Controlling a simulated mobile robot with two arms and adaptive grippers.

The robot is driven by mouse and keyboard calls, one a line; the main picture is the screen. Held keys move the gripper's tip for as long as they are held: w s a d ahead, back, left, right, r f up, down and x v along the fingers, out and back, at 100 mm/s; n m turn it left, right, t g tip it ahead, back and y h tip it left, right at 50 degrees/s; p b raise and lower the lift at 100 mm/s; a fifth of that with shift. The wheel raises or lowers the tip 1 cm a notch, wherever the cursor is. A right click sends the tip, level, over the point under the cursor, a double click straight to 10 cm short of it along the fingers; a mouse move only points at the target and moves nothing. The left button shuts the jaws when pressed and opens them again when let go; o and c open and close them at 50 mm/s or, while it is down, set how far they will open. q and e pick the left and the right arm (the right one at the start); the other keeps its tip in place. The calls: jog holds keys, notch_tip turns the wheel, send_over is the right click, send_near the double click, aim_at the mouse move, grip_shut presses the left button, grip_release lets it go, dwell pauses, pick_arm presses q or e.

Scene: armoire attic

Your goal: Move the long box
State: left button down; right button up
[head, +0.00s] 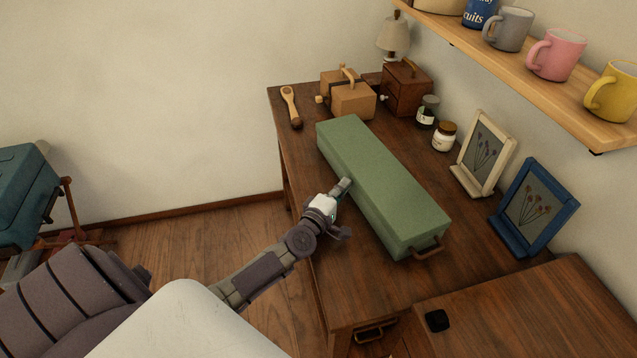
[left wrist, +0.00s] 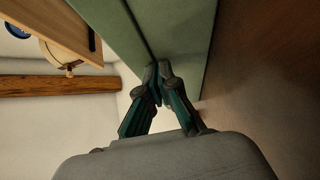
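The long green box (head: 380,180) lies lengthwise on the wooden desk, with a brown handle (head: 428,249) on its near end. In the left wrist view, the box (left wrist: 182,28) fills the top middle, and a dark lid seam runs along its side. My left gripper (head: 343,187) is at the box's left long side, about halfway along. In the left wrist view its fingertips (left wrist: 158,74) are together with nothing seen between them, right at the box's side. I cannot tell if they touch it. My right gripper is not in view.
The desk (head: 345,285) has a wooden brush (head: 290,105), small boxes (head: 348,98), jars (head: 445,137) and two picture frames (head: 484,152) around the box. A shelf with mugs (head: 556,55) hangs above right. A small black object (head: 437,320) lies in front.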

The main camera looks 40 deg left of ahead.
aim_at(357, 186)
pick_arm(q)
jog(key=w+d, duration=0.1)
jog(key=w+d+r, duration=0.1)
jog(key=d, duration=0.1)
jog(key=shift+w, duration=0.1)
jog(key=w+d, duration=0.3)
jog(key=w, duration=0.1)
jog(key=shift+d+f, duration=0.2)
jog(key=shift+f, duration=0.1)
jog(key=w+d+b, duration=0.1)
jog(key=w+d, duration=0.1)
jog(key=w, duration=0.1)
jog(key=shift+w+d+f, duration=0.1)
jog(key=shift+d, duration=0.3)
jog(key=shift+w+d+b, duration=0.35)
jog(key=shift+w+d, duration=0.2)
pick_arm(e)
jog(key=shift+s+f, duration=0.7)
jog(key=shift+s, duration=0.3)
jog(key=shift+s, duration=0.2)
